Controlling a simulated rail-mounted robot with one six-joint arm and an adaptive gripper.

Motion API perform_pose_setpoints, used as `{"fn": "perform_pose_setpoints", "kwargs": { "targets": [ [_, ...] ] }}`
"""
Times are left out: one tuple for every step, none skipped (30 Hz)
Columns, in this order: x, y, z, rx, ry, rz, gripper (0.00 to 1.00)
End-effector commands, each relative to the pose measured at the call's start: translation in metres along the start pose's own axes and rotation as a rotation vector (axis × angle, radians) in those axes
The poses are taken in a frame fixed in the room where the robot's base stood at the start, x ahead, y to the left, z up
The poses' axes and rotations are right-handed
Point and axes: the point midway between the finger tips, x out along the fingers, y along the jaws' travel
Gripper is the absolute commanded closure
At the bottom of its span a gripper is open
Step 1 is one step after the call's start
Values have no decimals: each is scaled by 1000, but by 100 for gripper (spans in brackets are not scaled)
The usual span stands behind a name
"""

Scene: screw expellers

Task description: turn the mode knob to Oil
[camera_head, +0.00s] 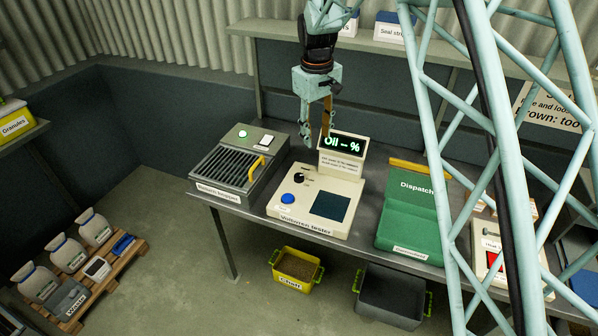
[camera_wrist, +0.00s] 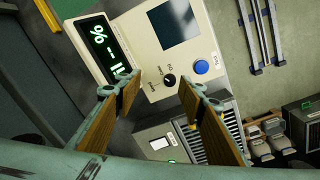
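The cream tester (camera_head: 332,213) stands on the grey bench, with a small black mode knob (camera_head: 299,177) on its top beside a blue button (camera_head: 287,197). Its raised green-lit display (camera_head: 343,144) reads "Oil -- %". In the wrist view the knob (camera_wrist: 169,80) has small labels around it; its pointer direction is too small to tell. My gripper (camera_head: 316,134) hangs above the tester's back, near the display. It is open and empty, and in the wrist view its fingertips (camera_wrist: 160,88) are wide apart to either side of the knob in the picture, apart from it.
A grey slotted box (camera_head: 240,158) with a yellow handle stands left of the tester, and a green dispatch box (camera_head: 408,220) stands right. Yellow (camera_head: 297,268) and dark (camera_head: 391,295) bins sit below the bench. A blue lattice frame crosses the right foreground.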

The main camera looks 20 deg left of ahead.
Motion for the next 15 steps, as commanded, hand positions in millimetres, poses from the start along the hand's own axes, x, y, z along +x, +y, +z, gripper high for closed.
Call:
{"fn": "perform_pose_setpoints", "kwargs": {
  "targets": [
    [9,-5,-9,-15,-5,-2,64],
    [14,-8,-14,-24,-7,-3,64],
    [21,-12,-20,-35,-10,-4,64],
    [26,-14,-24,-43,-12,-5,64],
    [31,-16,-28,-50,-14,-6,64],
    [36,-19,-33,-59,-15,-6,64],
    [41,-22,-37,-66,-17,-7,64],
    [46,-24,-40,-73,-19,-8,64],
    [51,-27,-44,-81,-20,-8,64],
    [54,-29,-47,-87,-22,-8,64],
    [58,-31,-50,-92,-23,-9,64],
    [62,-33,-52,-98,-25,-9,64],
    [64,-34,-54,-102,-25,-10,64],
    [66,-36,-56,-105,-26,-10,64],
    [69,-37,-57,-109,-27,-10,64]
  ]
}}
